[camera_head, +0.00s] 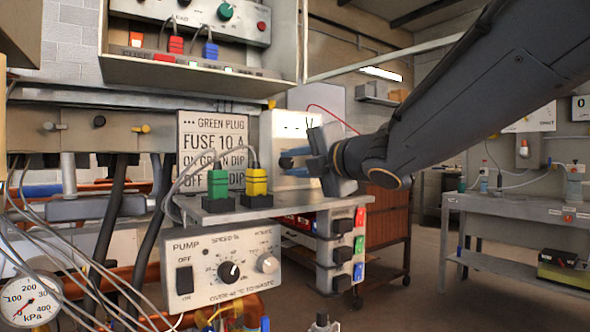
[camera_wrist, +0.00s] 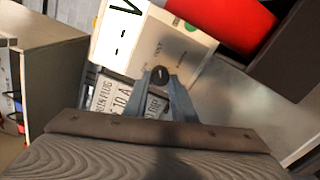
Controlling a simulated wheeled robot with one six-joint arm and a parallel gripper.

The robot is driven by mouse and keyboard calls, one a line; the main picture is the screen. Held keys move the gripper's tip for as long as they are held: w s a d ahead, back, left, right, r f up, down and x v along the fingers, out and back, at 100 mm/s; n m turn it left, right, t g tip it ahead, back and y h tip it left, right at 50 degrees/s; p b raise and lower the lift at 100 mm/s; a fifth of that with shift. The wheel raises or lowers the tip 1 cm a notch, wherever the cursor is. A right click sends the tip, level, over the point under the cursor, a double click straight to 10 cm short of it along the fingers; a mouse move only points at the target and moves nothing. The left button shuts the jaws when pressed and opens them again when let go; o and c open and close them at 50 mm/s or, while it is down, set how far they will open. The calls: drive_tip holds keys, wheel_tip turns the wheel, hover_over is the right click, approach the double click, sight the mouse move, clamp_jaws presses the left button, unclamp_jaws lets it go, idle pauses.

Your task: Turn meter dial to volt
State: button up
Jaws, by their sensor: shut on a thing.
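The meter (camera_head: 288,128) is a white box standing on the grey shelf, behind the green and yellow plugs. Its dial (camera_head: 286,162) is a small dark round knob on the lower front face. My gripper (camera_head: 294,164) reaches in from the right, its blue-grey fingers shut on the dial. In the wrist view the fingers (camera_wrist: 161,84) close around the dark dial (camera_wrist: 160,75), on the meter's cream face (camera_wrist: 190,48). Small labels stand around the dial but are too blurred to read surely. The meter's display (camera_wrist: 122,28) shows black dashes and a V-like mark.
A green plug (camera_head: 217,183) and a yellow plug (camera_head: 256,181) with cables stand on the shelf (camera_head: 215,217), left of my gripper. A pump panel (camera_head: 222,270) is below. A printed sign (camera_head: 211,138) stands behind. The floor at right is open before a workbench (camera_head: 520,214).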

idle(0.5)
drive_tip(key=o, duration=1.1)
drive_tip(key=shift+c, duration=0.2)
drive_tip(key=p+v, duration=0.1)
drive_tip(key=v, duration=0.2)
drive_tip(key=p+v, duration=0.1)
drive_tip(key=v, duration=0.1)
drive_tip(key=shift+s+d+r+p, duration=0.2)
drive_tip(key=shift+s+d+p, duration=0.05)
drive_tip(key=shift+s+p, duration=0.05)
drive_tip(key=shift+p+v, duration=1.05)
drive_tip(key=shift+p, duration=0.6)
drive_tip(key=shift+f, duration=0.2)
